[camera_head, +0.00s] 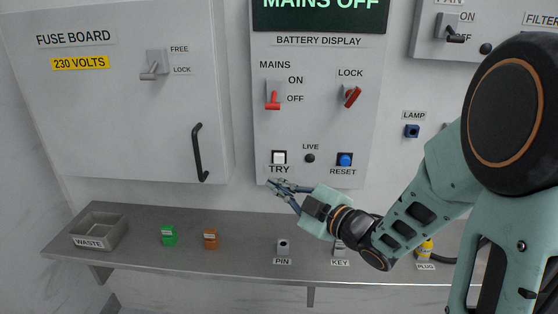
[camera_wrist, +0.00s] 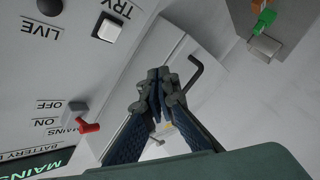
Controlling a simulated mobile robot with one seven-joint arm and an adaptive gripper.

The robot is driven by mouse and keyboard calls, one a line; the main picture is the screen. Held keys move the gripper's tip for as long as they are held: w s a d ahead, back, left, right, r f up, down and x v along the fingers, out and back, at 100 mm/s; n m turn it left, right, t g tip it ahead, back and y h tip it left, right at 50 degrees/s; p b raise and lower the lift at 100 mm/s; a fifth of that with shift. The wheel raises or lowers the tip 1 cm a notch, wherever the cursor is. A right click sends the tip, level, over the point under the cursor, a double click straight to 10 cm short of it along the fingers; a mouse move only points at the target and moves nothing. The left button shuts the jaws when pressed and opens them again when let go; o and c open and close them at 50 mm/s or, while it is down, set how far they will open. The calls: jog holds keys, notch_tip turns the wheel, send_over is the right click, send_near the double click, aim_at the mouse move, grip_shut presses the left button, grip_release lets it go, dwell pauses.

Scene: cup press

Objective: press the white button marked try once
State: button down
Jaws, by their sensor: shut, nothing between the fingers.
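The white TRY button (camera_head: 279,157) is on the grey panel, above its TRY label, left of the LIVE lamp. It also shows in the wrist view (camera_wrist: 108,28), at the upper left, with its label upside down. My gripper (camera_head: 270,182) is shut and empty, just below the TRY label in the head view. In the wrist view its closed fingertips (camera_wrist: 158,78) lie below and right of the button, apart from it. Whether the fingertips touch the panel cannot be told.
The blue RESET button (camera_head: 345,159) and dark LIVE lamp (camera_head: 310,158) sit to the right. Above are the red MAINS lever (camera_head: 272,98) and red LOCK knob (camera_head: 351,96). A fuse board handle (camera_head: 200,153) sticks out at left. The shelf (camera_head: 240,235) below holds small items.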

jog(key=shift+w+d+p, duration=0.15)
jog(key=shift+w+p, duration=0.2)
jog(key=shift+w, duration=3.9)
jog(key=shift+w, duration=0.2)
jog(key=shift+w, duration=0.2)
jog(key=shift+w+b, duration=0.3)
jog(key=shift+w, duration=0.25)
jog(key=shift+s+b, duration=0.35)
jog(key=shift+s, duration=0.6)
jog(key=shift+s+b, duration=0.6)
jog(key=shift+s, duration=1.9)
